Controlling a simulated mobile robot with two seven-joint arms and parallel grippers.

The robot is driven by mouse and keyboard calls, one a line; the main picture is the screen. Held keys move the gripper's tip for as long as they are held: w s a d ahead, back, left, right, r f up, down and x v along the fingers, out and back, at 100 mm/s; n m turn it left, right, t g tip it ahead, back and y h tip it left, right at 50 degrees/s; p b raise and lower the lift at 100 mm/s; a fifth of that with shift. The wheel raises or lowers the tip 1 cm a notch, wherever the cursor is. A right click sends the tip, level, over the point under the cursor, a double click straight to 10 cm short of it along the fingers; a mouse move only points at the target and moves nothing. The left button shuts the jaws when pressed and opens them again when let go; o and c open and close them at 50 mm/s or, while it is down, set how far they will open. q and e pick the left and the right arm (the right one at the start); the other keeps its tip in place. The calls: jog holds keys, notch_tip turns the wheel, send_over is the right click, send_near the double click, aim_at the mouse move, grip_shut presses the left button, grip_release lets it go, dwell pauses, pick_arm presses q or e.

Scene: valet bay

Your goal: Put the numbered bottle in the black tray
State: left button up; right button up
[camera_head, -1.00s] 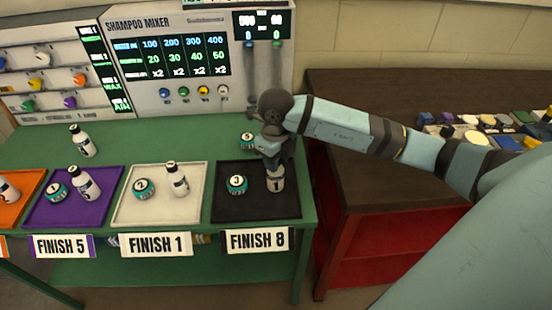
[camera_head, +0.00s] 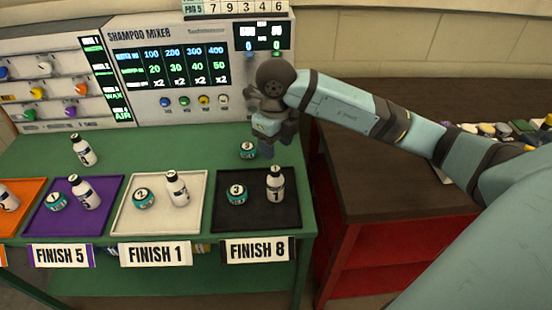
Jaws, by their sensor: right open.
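A white bottle with a black cap and the number 1 (camera_head: 275,187) stands upright in the right part of the black tray (camera_head: 257,219), behind the FINISH 8 label. A teal round tin marked 3 (camera_head: 237,195) sits to its left in the same tray. My right gripper (camera_head: 267,150) is open and empty, above and behind the bottle, apart from it, near the tray's back edge. Its fingers are small and dark in this view. My left gripper is not in view.
A teal tin (camera_head: 248,150) stands on the green table just left of my gripper. The white tray (camera_head: 125,222) and purple tray (camera_head: 43,222) each hold a bottle and tin. Another bottle (camera_head: 83,150) stands behind them. The shampoo mixer (camera_head: 205,105) stands at the back.

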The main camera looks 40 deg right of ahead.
notch_tip(320, 180, up, 3)
jog(key=shift+r, duration=0.15)
dwell(0.6)
